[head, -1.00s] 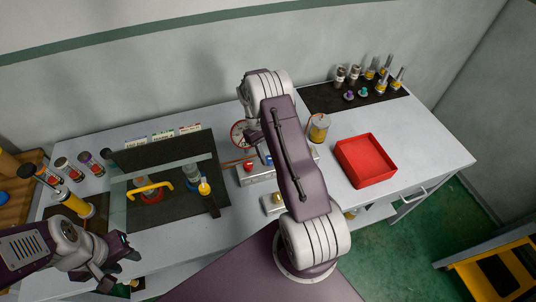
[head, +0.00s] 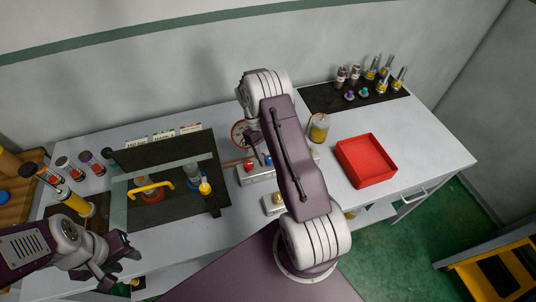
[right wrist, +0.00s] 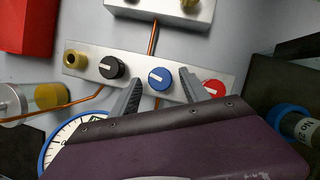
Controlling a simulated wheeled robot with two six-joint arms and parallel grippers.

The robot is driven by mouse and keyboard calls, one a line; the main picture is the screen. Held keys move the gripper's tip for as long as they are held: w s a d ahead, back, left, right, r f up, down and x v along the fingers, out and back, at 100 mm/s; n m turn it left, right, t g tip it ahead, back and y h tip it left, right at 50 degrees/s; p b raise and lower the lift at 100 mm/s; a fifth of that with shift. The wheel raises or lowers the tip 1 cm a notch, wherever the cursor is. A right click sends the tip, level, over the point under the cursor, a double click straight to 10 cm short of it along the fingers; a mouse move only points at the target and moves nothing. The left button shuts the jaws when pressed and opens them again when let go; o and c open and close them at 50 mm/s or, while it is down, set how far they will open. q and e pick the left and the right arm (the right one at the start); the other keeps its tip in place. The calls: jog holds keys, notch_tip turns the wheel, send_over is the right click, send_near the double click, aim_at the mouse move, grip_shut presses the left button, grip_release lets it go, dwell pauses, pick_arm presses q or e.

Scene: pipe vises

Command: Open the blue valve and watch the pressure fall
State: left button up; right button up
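The blue valve knob (right wrist: 160,78) sits on a pale metal manifold block (right wrist: 90,58) between a black knob (right wrist: 112,67) and a red knob (right wrist: 214,88). A white line shows on the blue knob's face. My right gripper (right wrist: 160,84) is open, with one finger on each side of the blue knob; I cannot tell whether they touch it. In the head view my right arm covers part of the block (head: 250,179). My left gripper (head: 121,270) looks open and empty at the front left.
A red tray (head: 366,160) is right of my right arm, with a clear cylinder (head: 319,128) near it. Copper tubes (right wrist: 152,40) run to the block.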

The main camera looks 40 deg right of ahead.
jog(key=shift+r, duration=0.1)
jog(key=b+v, duration=0.2)
jog(key=v, duration=0.7)
